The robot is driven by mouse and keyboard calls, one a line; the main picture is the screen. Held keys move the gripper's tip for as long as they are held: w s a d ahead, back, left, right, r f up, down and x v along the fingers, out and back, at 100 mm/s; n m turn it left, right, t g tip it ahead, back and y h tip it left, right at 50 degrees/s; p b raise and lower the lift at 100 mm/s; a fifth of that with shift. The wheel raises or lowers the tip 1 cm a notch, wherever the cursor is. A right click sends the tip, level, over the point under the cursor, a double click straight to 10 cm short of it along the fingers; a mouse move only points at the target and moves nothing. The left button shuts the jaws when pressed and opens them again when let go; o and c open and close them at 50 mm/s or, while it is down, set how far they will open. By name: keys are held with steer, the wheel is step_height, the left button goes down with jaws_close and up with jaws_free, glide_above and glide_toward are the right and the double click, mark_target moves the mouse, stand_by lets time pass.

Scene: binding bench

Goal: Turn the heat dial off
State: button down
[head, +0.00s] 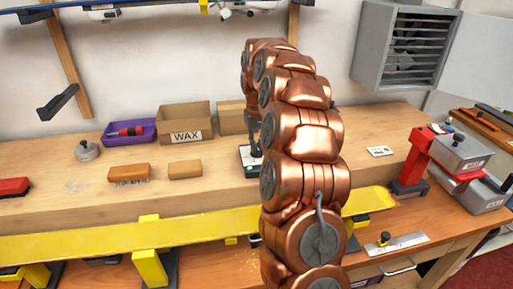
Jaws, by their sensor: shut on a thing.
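My gripper (255,151) points down at a small dark-edged box with a pale top (246,168) on the wooden bench, just left of my copper arm. It is small in view and partly behind the arm. The gripper appears shut on the heat dial on top of this box. The dial itself is hidden by the fingers, so its setting cannot be read.
A cardboard WAX box (185,120) and another carton (231,120) stand behind. A brush (129,174) and a brown block (185,170) lie left. A yellow ski (190,222) runs along the front; a red-and-grey device (440,155) stands right.

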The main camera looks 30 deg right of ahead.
steer(key=n, duration=0.3)
steer(key=shift+n, duration=0.3)
steer(key=n, duration=0.3)
steer(key=shift+n, duration=0.3)
steer(key=n, duration=0.3)
steer(key=shift+n, duration=0.3)
steer(key=shift+n+p, duration=0.5)
steer(key=shift+n, duration=1.2)
steer(key=shift+w, duration=0.1)
steer(key=c, duration=1.2)
jaws_free()
step_height(320, 180, up, 12)
